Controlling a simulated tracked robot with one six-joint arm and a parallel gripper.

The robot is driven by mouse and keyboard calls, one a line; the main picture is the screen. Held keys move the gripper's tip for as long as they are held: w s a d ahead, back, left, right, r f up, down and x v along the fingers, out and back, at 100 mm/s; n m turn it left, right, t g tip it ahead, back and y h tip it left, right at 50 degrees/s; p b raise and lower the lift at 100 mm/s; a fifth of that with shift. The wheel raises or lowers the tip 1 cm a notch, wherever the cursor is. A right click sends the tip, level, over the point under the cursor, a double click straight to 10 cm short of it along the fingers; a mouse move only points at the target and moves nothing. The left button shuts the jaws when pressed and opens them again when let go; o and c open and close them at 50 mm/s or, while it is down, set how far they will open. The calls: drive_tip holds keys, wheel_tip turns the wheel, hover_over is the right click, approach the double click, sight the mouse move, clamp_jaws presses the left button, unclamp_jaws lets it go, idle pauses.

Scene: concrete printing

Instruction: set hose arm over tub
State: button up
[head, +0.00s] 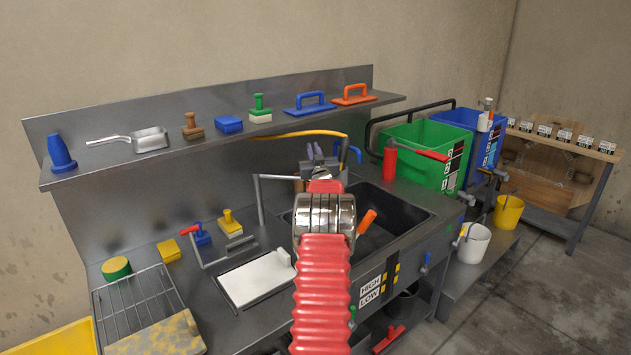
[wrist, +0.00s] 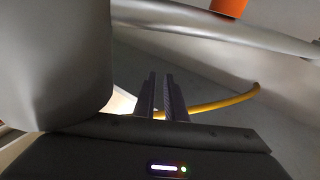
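A bent grey metal pipe (head: 259,200), which looks like the hose arm, rises at the left of the sink and runs right behind my arm. A grey bar, perhaps the same pipe, crosses the upper wrist view (wrist: 225,30). A yellow hose (head: 300,134) arcs along the back wall and shows behind my fingers in the wrist view (wrist: 220,105). My gripper (head: 314,151) is above the back of the sink; in the wrist view (wrist: 160,78) its fingers stand a narrow gap apart, with no clear object gripped. A green tub (head: 413,132) and a blue tub (head: 462,119) stand right.
The dark sink basin (head: 407,211) holds an orange-handled item (head: 367,221). A red bottle (head: 390,160) stands at its back right. A shelf (head: 215,131) with floats and a scoop runs behind. A white board (head: 258,279) and wire rack (head: 130,300) lie left.

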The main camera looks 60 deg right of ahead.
drive_tip(key=o, duration=0.6)
drive_tip(key=a+f, duration=0.1)
drive_tip(key=f, duration=0.3)
drive_tip(key=w+a+f+y, duration=0.1)
drive_tip(key=f, duration=0.3)
drive_tip(key=a+f+g+y, duration=0.1)
drive_tip(key=f, duration=0.3)
drive_tip(key=shift+w+f, duration=0.35)
drive_tip(key=w+d+r+t+h, duration=0.1)
drive_tip(key=w+d+r, duration=0.25)
drive_tip(key=r, duration=0.65)
drive_tip(key=shift+h, duration=0.4)
drive_tip(key=s+a, duration=0.4)
drive_tip(key=s+a+r, duration=0.1)
drive_tip(key=s+a, duration=0.7)
drive_tip(key=a, duration=0.1)
drive_tip(key=shift+s+r, duration=0.2)
drive_tip(key=shift+s, duration=0.1)
drive_tip(key=v, duration=1.3)
drive_tip(key=shift+s+a+f, duration=0.1)
drive_tip(key=shift+s+a, duration=0.1)
drive_tip(key=shift+a, duration=0.1)
